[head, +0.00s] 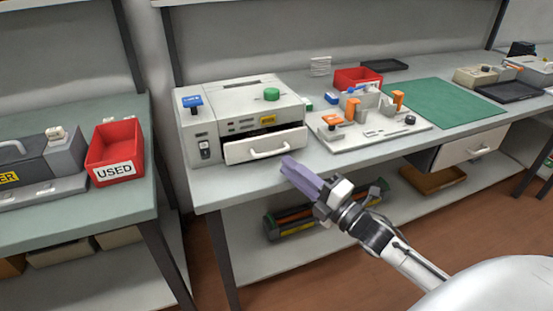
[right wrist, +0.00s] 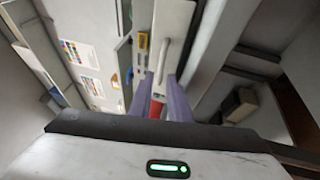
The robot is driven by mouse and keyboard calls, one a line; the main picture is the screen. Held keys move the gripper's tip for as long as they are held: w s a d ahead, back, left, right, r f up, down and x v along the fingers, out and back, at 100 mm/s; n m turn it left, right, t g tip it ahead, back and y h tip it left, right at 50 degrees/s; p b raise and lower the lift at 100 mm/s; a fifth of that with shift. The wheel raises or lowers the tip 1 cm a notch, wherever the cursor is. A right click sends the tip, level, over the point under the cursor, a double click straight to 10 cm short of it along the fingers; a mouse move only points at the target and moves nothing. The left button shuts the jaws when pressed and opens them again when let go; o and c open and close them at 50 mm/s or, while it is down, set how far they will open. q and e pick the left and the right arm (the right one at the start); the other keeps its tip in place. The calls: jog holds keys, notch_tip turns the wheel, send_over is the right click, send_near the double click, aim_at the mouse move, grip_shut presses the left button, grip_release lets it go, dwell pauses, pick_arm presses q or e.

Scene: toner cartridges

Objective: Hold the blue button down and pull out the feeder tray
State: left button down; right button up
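The grey-white machine (head: 240,110) stands at the left end of the middle bench. The blue button (head: 192,101) is a blue cap on a dark stem on its top left. The feeder tray (head: 240,152) is in its lower front, with a dark gap above its front panel and a pale bar handle (head: 268,152); the handle also shows in the right wrist view (right wrist: 165,60). My right gripper (head: 286,164) has purple fingers just in front of and below the handle, apart and empty in the wrist view (right wrist: 160,80). My left gripper is not in view.
A green knob (head: 271,94) sits on the machine's top. A white fixture board (head: 370,135) with orange clamps stands to the right, a red bin (head: 357,78) behind it. A red USED bin (head: 115,150) is on the left bench. The green mat (head: 440,105) is clear.

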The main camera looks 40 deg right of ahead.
aim_at(261, 136)
jog(key=shift+x, duration=2.7)
jog(key=shift+f, duration=0.1)
grip_shut()
jog(key=shift+a, duration=0.15)
